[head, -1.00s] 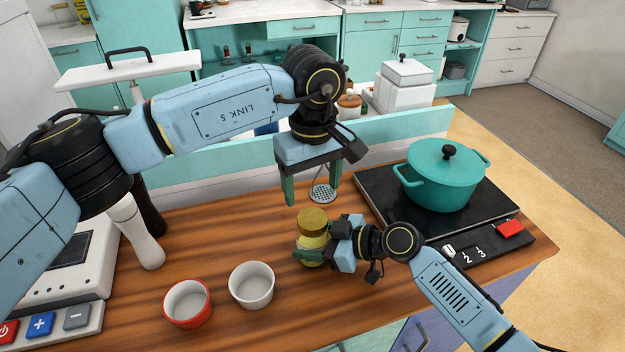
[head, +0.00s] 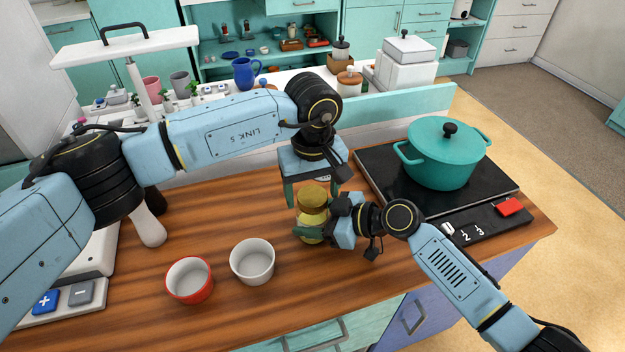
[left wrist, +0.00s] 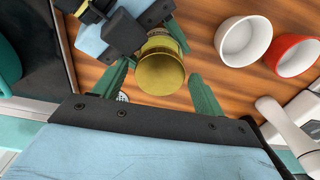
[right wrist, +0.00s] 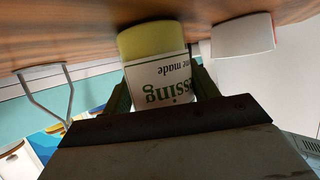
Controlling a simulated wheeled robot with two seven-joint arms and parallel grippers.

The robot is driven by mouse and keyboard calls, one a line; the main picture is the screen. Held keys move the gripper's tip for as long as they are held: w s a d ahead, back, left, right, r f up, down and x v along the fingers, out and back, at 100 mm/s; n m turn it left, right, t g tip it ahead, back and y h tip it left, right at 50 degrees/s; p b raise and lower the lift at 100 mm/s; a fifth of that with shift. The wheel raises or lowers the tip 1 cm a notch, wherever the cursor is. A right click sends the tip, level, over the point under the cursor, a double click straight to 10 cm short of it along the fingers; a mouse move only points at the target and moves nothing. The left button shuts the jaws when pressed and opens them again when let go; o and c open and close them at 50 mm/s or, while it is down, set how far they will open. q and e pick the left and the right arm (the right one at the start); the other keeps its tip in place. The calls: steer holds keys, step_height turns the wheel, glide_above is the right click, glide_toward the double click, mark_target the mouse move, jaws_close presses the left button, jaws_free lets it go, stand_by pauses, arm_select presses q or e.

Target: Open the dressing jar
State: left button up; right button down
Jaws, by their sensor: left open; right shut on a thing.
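The dressing jar (head: 312,230) stands upright on the wooden counter, with a gold lid (head: 313,198) on top. My right gripper (right wrist: 160,88) is shut on the jar's body from the right; its label, partly readable, shows in the right wrist view. My left gripper (head: 311,197) points down over the jar from behind. It is open; in the left wrist view the lid (left wrist: 160,72) shows between its spread fingers (left wrist: 160,88), with a gap on each side. Whether the fingertips reach down to the lid's height is hard to tell.
A white bowl (head: 252,262) and a red bowl (head: 190,280) stand left of the jar. A teal pot (head: 442,155) sits on the black hob (head: 375,186) at the right. A low teal panel (head: 400,118) edges the counter's back.

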arm_select(q)
steer(key=c, duration=1)
steer(key=n, duration=1.5)
steer(key=shift+n, duration=0.3)
steer(key=n, duration=0.4)
steer(key=shift+n, duration=0.4)
steer(key=o, duration=1.1)
